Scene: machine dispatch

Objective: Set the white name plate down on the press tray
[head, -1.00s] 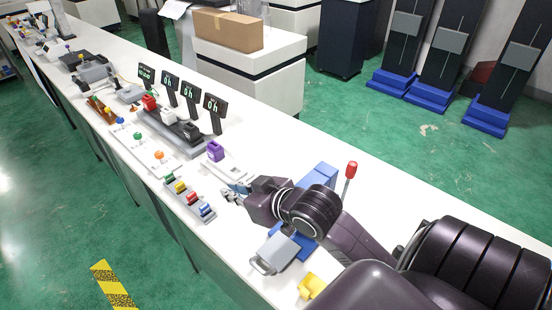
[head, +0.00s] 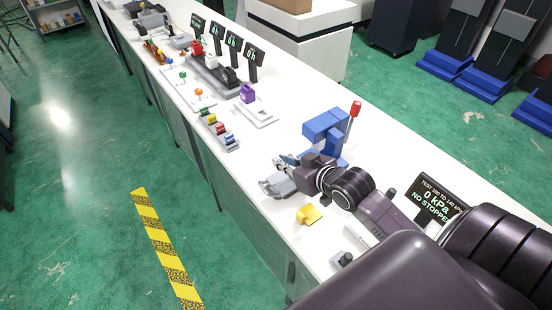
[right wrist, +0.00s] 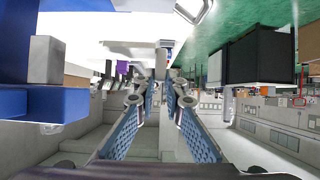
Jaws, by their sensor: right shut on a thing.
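My right gripper (head: 286,160) is shut just above the pale grey press tray (head: 272,187), which has a looped handle at its left end. In the right wrist view the two blue-padded fingers of the gripper (right wrist: 161,100) have a narrow pale piece (right wrist: 161,62) between their tips, seemingly the white name plate edge-on. In the head view the plate is mostly hidden by the fingers, and I cannot tell whether it touches the tray. The blue press (head: 325,128) stands just behind, with a red-knobbed lever (head: 355,108). My left gripper is not in view.
A yellow piece (head: 309,214) lies on the white bench in front of the gripper. A dark pressure display (head: 434,199) stands to the right. A white fixture with a purple block (head: 247,93) and a rack of coloured pieces (head: 219,128) stand farther along the bench.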

